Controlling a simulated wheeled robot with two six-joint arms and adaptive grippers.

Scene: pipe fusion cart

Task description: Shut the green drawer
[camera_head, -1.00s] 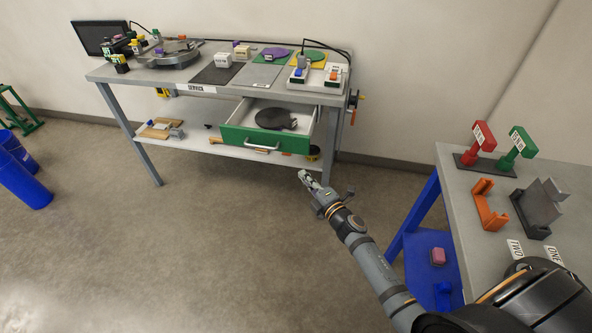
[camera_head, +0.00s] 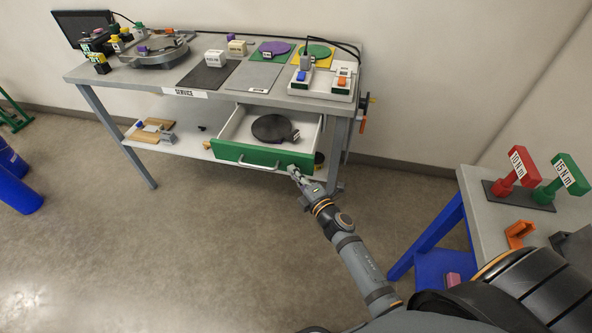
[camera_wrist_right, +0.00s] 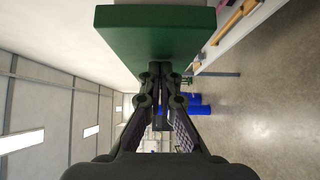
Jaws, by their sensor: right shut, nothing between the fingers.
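The green drawer (camera_head: 240,154) stands pulled out under the right part of the service table (camera_head: 150,79). It has a green front with a grey handle and white walls, and a dark round plate (camera_head: 274,128) lies in it. My right gripper (camera_head: 293,172) is shut and empty, close to the right end of the drawer front. In the right wrist view, the green front (camera_wrist_right: 155,32) fills the top middle, with the shut fingertips (camera_wrist_right: 160,68) at its lower edge. I cannot tell whether they touch it. My left gripper is not in view.
A lower shelf (camera_head: 185,143) holds a wooden piece. At the right is a grey-topped table (camera_head: 487,220) with blue legs, holding red and green torque tools. Blue bins (camera_head: 20,190) stand at the far left. The floor before the drawer is clear.

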